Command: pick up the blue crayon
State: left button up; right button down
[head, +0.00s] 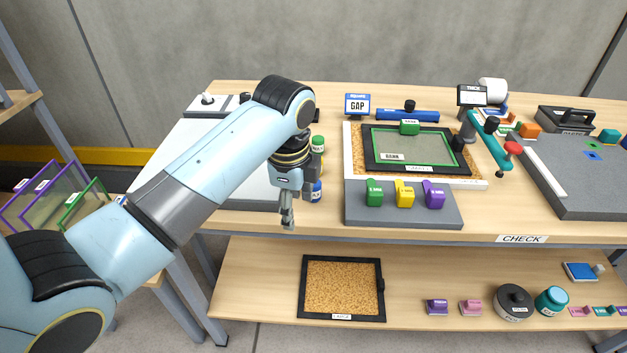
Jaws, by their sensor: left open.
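A small blue upright piece with a pale label, which looks like the blue crayon (316,190), stands on the table near the front edge. The arm's wrist partly covers it from the left. A similar green-topped piece (317,143) stands farther back in line with it. My left gripper (287,221) points down, open and empty, to the left of the blue piece and close to the table's front edge in the picture. Its fingers overlap from this angle and appear apart from the blue piece. My right gripper is out of view.
A grey pad (405,216) with green, yellow and purple blocks lies to the right. A white board (165,168) lies under my arm. The lower shelf (250,285) holds a cork frame and several small items.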

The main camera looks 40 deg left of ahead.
aim_at(314, 188)
pick_arm(q)
jog(key=w+r+m, duration=0.2)
jog(key=w, duration=0.1)
jog(key=w+r+m, duration=0.2)
jog(key=r, duration=0.1)
jog(key=w+a+r+m+g+p, duration=0.1)
jog(key=w+r+m, duration=0.1)
jog(key=w, duration=0.1)
jog(key=shift+w+r+m, duration=0.15)
jog(key=shift+w+m, duration=0.15)
jog(key=shift+f, duration=0.35)
notch_tip(314, 188, down, 4)
jog(key=shift+f, duration=0.2)
jog(key=f, duration=0.5)
jog(key=shift+s+a+f, duration=0.15)
jog(key=shift+a, duration=0.1)
grip_shut()
